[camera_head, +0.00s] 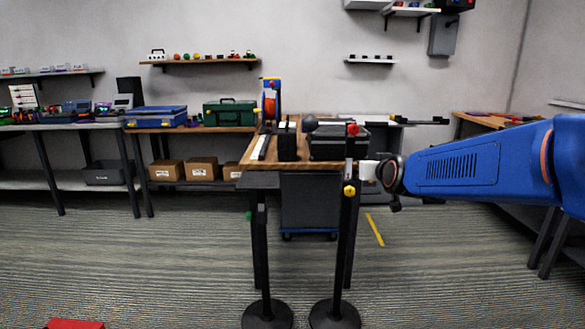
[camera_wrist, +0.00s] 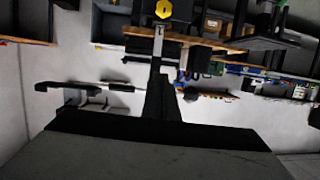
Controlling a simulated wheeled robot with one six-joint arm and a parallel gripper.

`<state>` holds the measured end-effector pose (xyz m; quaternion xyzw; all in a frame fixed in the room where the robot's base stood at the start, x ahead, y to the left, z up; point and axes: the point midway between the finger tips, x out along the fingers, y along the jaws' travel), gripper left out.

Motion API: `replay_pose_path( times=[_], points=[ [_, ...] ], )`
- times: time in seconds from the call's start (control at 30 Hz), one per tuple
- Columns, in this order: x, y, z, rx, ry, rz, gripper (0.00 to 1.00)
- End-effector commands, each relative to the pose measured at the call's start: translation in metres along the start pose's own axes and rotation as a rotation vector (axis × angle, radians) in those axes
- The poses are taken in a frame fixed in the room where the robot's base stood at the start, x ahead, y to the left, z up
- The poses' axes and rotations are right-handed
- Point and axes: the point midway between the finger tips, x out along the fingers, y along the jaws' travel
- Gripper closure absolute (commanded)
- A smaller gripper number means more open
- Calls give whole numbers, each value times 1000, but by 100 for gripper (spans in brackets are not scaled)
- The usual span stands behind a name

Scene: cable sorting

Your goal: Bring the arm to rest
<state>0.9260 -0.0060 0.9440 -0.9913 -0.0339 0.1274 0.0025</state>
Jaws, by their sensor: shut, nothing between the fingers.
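My gripper (camera_wrist: 161,72) is shut and empty. In the wrist view its dark shape rises from the wide black part along the bottom and narrows towards the top middle. In the head view my blue arm (camera_head: 465,168) reaches in from the right. The yellow piece also shows at the top of the wrist view (camera_wrist: 163,9). The fingertips are hard to make out in the head view.
Two black posts on round bases (camera_head: 267,315) (camera_head: 335,315) stand in front of a wooden table (camera_head: 259,165) with black cases (camera_head: 338,142) and an orange-and-blue device (camera_head: 270,98). A side bench holds a green toolbox (camera_head: 229,113). The floor at left centre is clear.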

Motion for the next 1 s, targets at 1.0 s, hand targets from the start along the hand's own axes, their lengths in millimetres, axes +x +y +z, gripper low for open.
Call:
replay_pose_path(
  times=[1.0],
  points=[
    [-359, 34, 271, 27, -852, 47, 100]
  ],
)
